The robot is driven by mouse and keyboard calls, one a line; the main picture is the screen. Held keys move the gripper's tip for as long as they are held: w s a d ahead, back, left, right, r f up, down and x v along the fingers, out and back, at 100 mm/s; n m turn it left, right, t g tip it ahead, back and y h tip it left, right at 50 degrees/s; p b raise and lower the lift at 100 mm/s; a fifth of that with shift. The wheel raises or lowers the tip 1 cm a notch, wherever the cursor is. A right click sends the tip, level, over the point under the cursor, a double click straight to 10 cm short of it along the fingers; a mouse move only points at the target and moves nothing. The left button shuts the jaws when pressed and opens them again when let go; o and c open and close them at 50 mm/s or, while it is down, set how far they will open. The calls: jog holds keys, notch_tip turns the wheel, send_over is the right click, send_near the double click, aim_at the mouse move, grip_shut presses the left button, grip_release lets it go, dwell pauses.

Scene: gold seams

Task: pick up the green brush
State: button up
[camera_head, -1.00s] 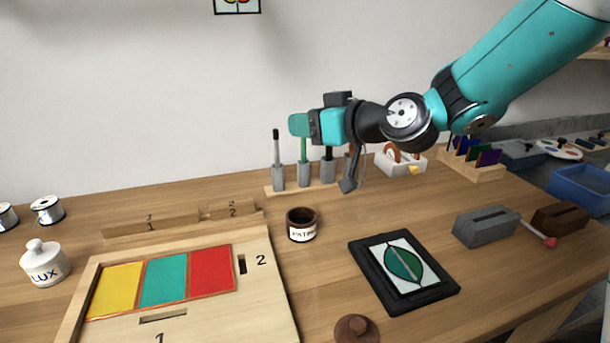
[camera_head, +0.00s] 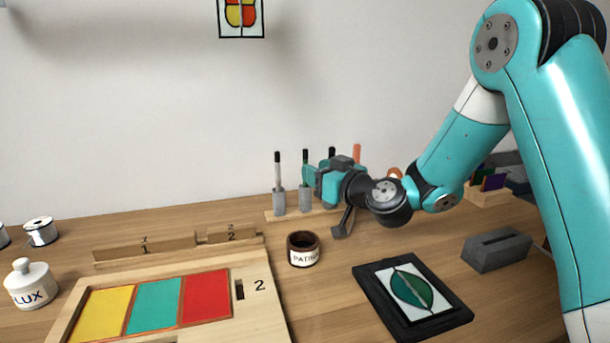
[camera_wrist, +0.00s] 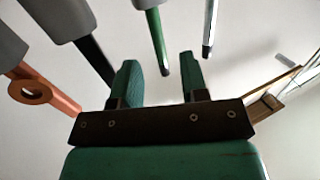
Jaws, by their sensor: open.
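The green brush (camera_head: 305,156) stands upright in a grey holder in the rack, its black end up. In the wrist view its green shaft (camera_wrist: 157,38) shows in the gap between my two fingers, with its black end low between them. My gripper (camera_head: 311,181) is open at the rack, level with the brush's upper part, and partly hides the shaft. In the wrist view my gripper (camera_wrist: 158,65) holds nothing. I cannot tell how deep the shaft lies between the fingers.
A white-shafted tool (camera_head: 278,168) stands left of the brush; a black one (camera_wrist: 97,58) and an orange one (camera_head: 357,153) stand on the other side. A patina jar (camera_head: 303,250) and a black-framed leaf panel (camera_head: 455,315) are in front. Bare table lies between them.

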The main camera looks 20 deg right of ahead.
jog(key=p+x, duration=0.1)
jog(key=x, duration=0.3)
jog(key=shift+r+p, duration=0.2)
jog(key=shift+p, duration=0.2)
jog(key=shift+w+a+f, duration=0.1)
jog(key=shift+w, duration=0.05)
grip_shut()
